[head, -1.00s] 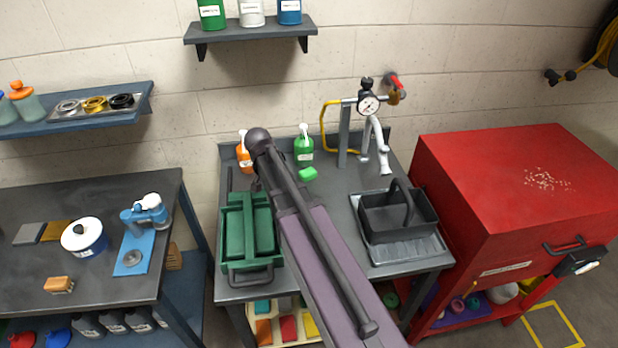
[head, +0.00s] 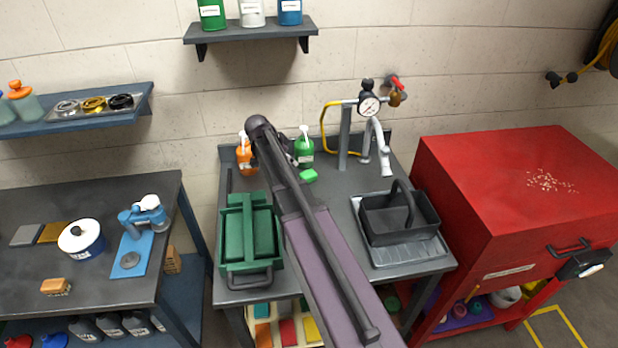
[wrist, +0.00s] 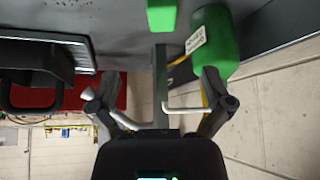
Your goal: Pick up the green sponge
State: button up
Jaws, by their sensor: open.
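The green sponge (head: 308,176) lies on the grey bench, just in front of the green bottle (head: 304,150). In the wrist view the sponge (wrist: 161,15) is at the top edge, partly cut off, beside the green bottle (wrist: 220,40). My gripper (wrist: 155,92) is open and empty, its two fingers spread apart. The sponge shows beyond the gap between the fingers, apart from them. In the head view my arm hides most of the gripper.
An orange bottle (head: 243,155) stands left of my arm. A green toolbox (head: 232,268) sits at the bench's front left. A dark caddy (head: 402,237) on a metal tray (head: 435,250) is at the right. A pipe with a gauge (head: 369,104) and spout rises behind.

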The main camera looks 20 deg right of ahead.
jog(key=b, duration=0.5)
send_near(308, 173)
jog(key=shift+s+d+f, duration=0.1)
jog(key=shift+d+f, duration=0.2)
jog(key=shift+f, duration=0.4)
jog(key=shift+s+d+f, duration=0.1)
jog(key=shift+d+f, duration=0.15)
jog(key=shift+f, duration=0.5)
jog(key=shift+b+x, duration=1.05)
jog(key=shift+x, duration=0.05)
jog(key=shift+d, duration=0.1)
jog(key=shift+w+b+x, duration=0.2)
jog(key=shift+b+x, duration=1.9)
jog(key=shift+x, duration=0.5)
jog(key=shift+d+r, duration=0.1)
jog(key=shift+r, duration=0.05)
jog(key=c, duration=0.9)
jog(key=shift+c, duration=0.2)
jog(key=shift+r, duration=0.2)
